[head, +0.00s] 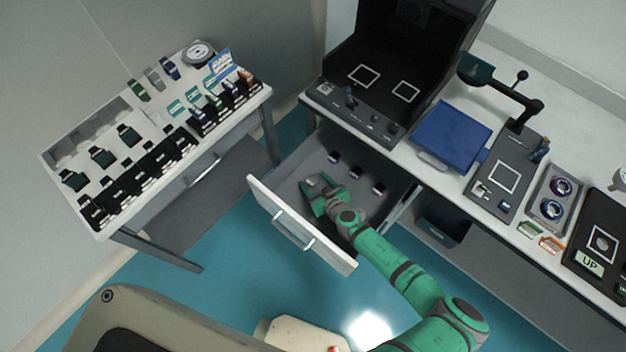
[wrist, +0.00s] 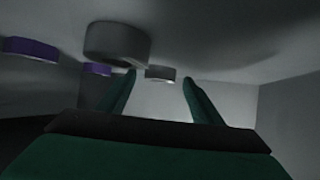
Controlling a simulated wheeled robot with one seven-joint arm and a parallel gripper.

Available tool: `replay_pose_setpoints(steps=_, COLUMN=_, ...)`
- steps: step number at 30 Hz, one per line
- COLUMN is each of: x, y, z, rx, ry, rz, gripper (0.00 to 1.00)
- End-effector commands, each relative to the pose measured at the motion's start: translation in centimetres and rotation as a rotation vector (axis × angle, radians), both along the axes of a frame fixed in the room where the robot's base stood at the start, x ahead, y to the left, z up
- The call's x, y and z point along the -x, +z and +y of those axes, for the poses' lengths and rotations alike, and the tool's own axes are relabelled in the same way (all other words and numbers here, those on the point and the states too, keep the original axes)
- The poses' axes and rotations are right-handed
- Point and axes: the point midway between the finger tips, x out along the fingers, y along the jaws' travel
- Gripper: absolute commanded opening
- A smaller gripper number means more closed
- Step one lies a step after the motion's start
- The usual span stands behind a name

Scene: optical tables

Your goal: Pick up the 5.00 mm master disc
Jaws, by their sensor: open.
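My gripper (head: 318,188) is inside the open drawer (head: 285,190) in the head view. In the wrist view my gripper (wrist: 160,82) is open, with its two green fingers apart. A small grey disc-like piece (wrist: 160,73) shows between the fingertips, beyond them. A larger-looking grey disc (wrist: 117,42) is nearer the camera, up and left of the fingers. Two purple-sided pieces (wrist: 30,48) (wrist: 97,68) show further left. In the head view several small dark pieces (head: 354,172) sit in a row in the drawer. No thickness marking is readable, so I cannot tell which is the 5.00 mm master disc.
The drawer front (head: 300,226) and side walls surround my gripper. Above the drawer is a bench with a black hooded box (head: 400,45), a blue plate (head: 450,135) and a grey instrument stand (head: 510,150). A side table (head: 90,150) with several small holders stands left.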

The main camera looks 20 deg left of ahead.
Motion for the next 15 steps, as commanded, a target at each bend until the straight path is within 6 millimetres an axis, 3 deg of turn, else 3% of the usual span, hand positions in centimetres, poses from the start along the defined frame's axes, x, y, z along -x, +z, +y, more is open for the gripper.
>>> replay_pose_setpoints(steps=8, x=-0.26, y=-0.16, z=0.12, rx=0.000, ry=-0.002, rz=0.000, gripper=0.60)
replay_pose_setpoints(steps=15, x=-0.26, y=-0.16, z=0.08, rx=0.000, ry=-0.002, rz=0.000, gripper=0.10)
